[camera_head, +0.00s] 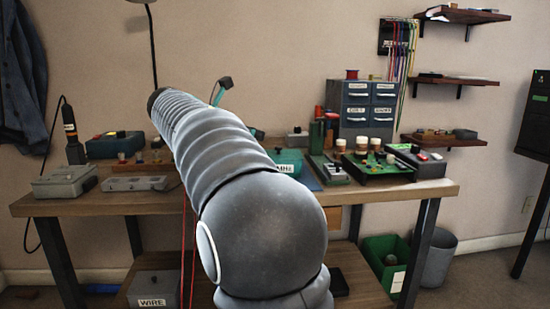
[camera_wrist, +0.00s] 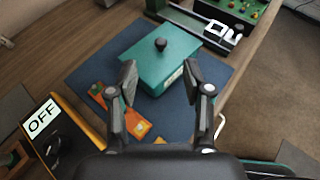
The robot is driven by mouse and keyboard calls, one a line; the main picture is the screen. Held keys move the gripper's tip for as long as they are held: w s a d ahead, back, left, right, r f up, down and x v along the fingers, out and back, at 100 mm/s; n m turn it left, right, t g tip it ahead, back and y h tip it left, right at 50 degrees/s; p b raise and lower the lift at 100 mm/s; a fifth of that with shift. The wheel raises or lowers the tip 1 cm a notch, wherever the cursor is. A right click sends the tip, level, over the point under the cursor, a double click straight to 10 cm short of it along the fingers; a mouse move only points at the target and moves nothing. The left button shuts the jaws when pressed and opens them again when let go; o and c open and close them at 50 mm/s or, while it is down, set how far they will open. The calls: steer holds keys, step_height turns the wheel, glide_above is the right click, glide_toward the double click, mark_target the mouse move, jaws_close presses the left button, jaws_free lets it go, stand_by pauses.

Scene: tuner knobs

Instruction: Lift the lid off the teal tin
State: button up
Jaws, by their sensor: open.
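The teal tin (camera_wrist: 158,66) sits on a dark blue mat (camera_wrist: 85,72) in the wrist view. Its teal lid (camera_wrist: 150,58) is on it and has a round black knob (camera_wrist: 160,44) on top. In the head view the tin (camera_head: 288,160) shows partly behind my arm, with a white label on its front. My gripper (camera_wrist: 160,80) is open, its two fingers apart at the left and right of the tin's near part in the picture. In the head view my arm hides the gripper's hold area.
Orange tags (camera_wrist: 137,124) lie on the mat near the left finger. An OFF sign (camera_wrist: 42,117) stands at the left. A green circuit board (camera_head: 378,165) and a blue drawer cabinet (camera_head: 361,108) stand to the tin's right. The bench edge (camera_wrist: 258,48) is close on the right.

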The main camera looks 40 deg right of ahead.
mark_target(276, 155)
steer(key=x, duration=0.6)
steer(key=shift+f, duration=0.15)
steer(key=d+f, duration=0.1)
steer(key=d, duration=0.1)
steer(key=d+f+b, duration=0.1)
steer(key=d+f, duration=0.1)
steer(key=shift+w, duration=0.2)
steer(key=shift+w+d+f, duration=0.1)
steer(key=shift+d, duration=0.1)
jaws_close()
